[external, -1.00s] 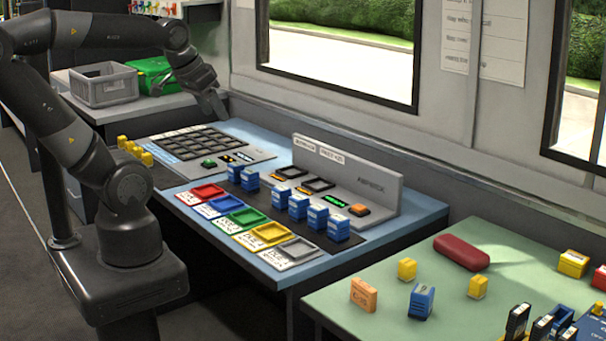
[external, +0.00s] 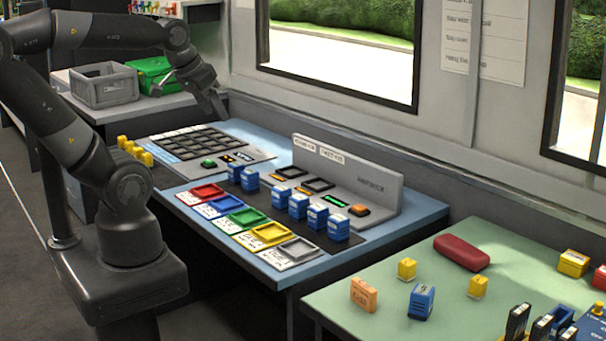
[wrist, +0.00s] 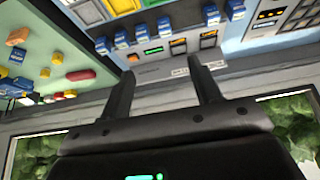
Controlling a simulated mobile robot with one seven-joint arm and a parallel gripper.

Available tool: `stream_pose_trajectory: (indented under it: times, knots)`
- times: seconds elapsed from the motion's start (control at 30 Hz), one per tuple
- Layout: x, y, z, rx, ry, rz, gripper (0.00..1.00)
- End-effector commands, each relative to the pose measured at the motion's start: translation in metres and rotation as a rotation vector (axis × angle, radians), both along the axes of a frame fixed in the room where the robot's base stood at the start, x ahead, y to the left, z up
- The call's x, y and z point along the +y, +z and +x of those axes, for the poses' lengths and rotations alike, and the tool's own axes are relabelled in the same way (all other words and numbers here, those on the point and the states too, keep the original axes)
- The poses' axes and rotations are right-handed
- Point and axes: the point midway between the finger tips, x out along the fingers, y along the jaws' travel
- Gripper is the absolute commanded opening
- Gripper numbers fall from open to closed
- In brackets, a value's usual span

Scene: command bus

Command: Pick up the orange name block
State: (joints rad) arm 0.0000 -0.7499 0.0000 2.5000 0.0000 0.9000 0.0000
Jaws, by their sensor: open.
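The orange name block (external: 363,294) stands upright on the front left part of the green table (external: 340,314), left of a blue block. In the wrist view, a small orange block (wrist: 16,36) at the far left edge appears to be the same one. My gripper (external: 222,108) is at the upper left, above the far end of the blue console desk, well away from the orange block. In the wrist view its two fingers (wrist: 155,68) are spread apart with nothing between them.
Near the orange block are a blue block (external: 421,302), yellow blocks (external: 407,269) and a red case (external: 461,253). The console desk between holds blue blocks (external: 338,228), coloured trays (external: 248,218) and an upright grey panel (external: 375,190). The wall with windows runs behind.

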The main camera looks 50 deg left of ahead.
Motion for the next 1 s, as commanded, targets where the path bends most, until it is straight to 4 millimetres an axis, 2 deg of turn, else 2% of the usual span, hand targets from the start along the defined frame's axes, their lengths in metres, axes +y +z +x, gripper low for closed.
stream_pose_trajectory:
  times: [0.13, 0.47, 0.73, 0.87, 1.0]
  knots:
    - [0.0, 0.0, 0.0, 0.0, 0.0, 0.0, 0.59]
    - [0.0, 0.0, 0.0, 0.0, 0.0, 0.0, 0.85]
    - [-0.002, 0.0, 0.002, 0.004, -0.001, 0.0, 0.85]
    - [-0.014, 0.001, 0.015, 0.029, -0.009, -0.002, 0.85]
    - [-0.044, 0.001, 0.042, 0.082, -0.023, -0.006, 0.85]
